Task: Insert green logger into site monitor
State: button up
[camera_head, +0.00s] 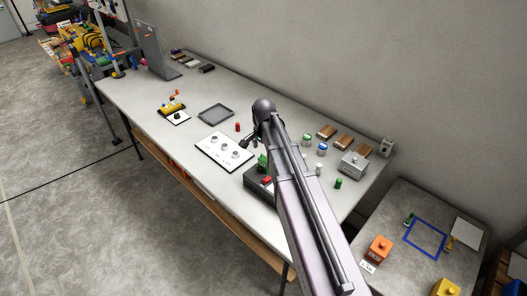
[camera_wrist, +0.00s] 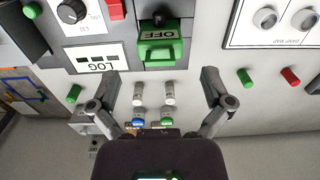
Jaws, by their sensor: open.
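The dark grey site monitor box (camera_head: 256,187) stands near the table's front edge. In the wrist view its panel (camera_wrist: 82,42) has a dial, a red block, a white LOG label with dark slots and a green part (camera_wrist: 158,52) marked OFF. A small green cylinder (camera_wrist: 74,94) lies left of the fingers; it is also in the head view (camera_head: 338,183). Another green cylinder (camera_wrist: 245,78) lies right of them. I cannot tell which green piece is the logger. My gripper (camera_wrist: 160,84) is open and empty above the table, beside the monitor; my arm partly hides the monitor in the head view.
Several capped bottles (camera_wrist: 139,93) stand below the open fingers. A red cylinder (camera_wrist: 290,77) and a white board with round fittings (camera_head: 222,152) are close by. A grey box (camera_head: 354,164) and wooden blocks (camera_head: 343,142) stand farther right. A grey tray (camera_head: 215,113) sits behind the board.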

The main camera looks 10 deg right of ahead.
jog(key=shift+r+p, duration=2.5)
jog(key=shift+r, duration=0.2)
jog(key=shift+s, duration=0.15)
jog(key=s+n, duration=1.1)
jog(key=s, duration=0.5)
jog(key=shift+s+a, duration=0.15)
jog(key=shift+s, duration=0.25)
